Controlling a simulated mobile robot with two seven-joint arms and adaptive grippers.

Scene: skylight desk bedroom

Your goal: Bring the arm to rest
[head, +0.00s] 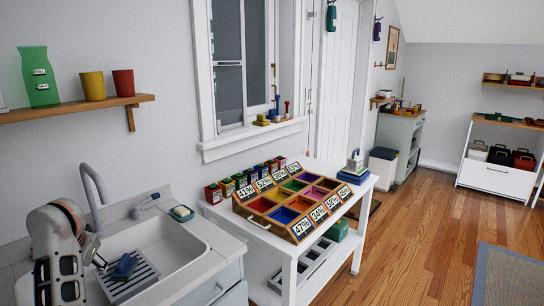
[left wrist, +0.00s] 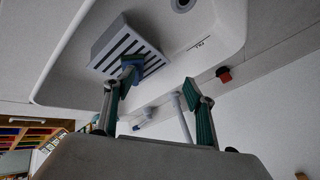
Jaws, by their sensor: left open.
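My left arm comes in at the lower left of the head view, bent beside the white sink (head: 170,249). My left gripper (head: 97,256) is over the sink's left part, small and partly hidden by the arm. In the left wrist view the left gripper (left wrist: 150,84) has its two green-padded fingers spread wide, with nothing between them. Beyond the fingers is a slatted rack (head: 128,280) in the sink with a blue object (head: 124,267) on it. The rack (left wrist: 130,50) and blue object (left wrist: 132,68) also show there, apart from the fingers as far as I can tell. My right gripper is not in view.
A tap (head: 95,186) rises behind the sink. A soap dish (head: 181,213) sits on the counter's right. To the right, a white cart (head: 290,262) holds a compartmented tray (head: 265,222) with number labels. A wall shelf (head: 75,109) is above. The wooden floor (head: 410,240) is clear.

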